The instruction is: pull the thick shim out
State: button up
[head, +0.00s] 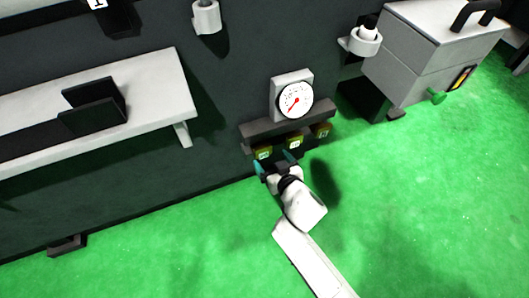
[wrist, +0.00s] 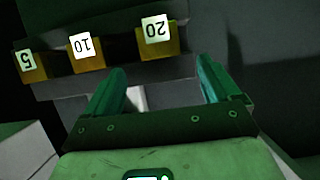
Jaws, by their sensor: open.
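Three yellow shims with white number labels stick out in a row from a dark holder (head: 262,131) under the dial gauge. In the wrist view the labels appear upside down. The thick shim, marked 20 (wrist: 172,45), is at the right there and is the left one in the head view (head: 263,153). The shim marked 10 (wrist: 88,52) is in the middle and the shim marked 5 (wrist: 36,68) is at the far end. My gripper (head: 274,163) is open and empty, with teal fingers (wrist: 160,68) just short of the 20 shim, roughly facing it.
A dial gauge (head: 295,99) sits on the dark machine wall above the holder. A pale shelf (head: 160,90) with a black bracket (head: 94,106) juts out at left. A grey cabinet (head: 425,55) stands at right. The green floor (head: 430,200) in front is clear.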

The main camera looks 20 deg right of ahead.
aim_at(264, 150)
jog(key=b+x, duration=0.1)
jog(key=x, duration=0.6)
jog(key=shift+s+b, duration=0.1)
jog(key=shift+b, duration=0.2)
jog(key=shift+c, duration=0.2)
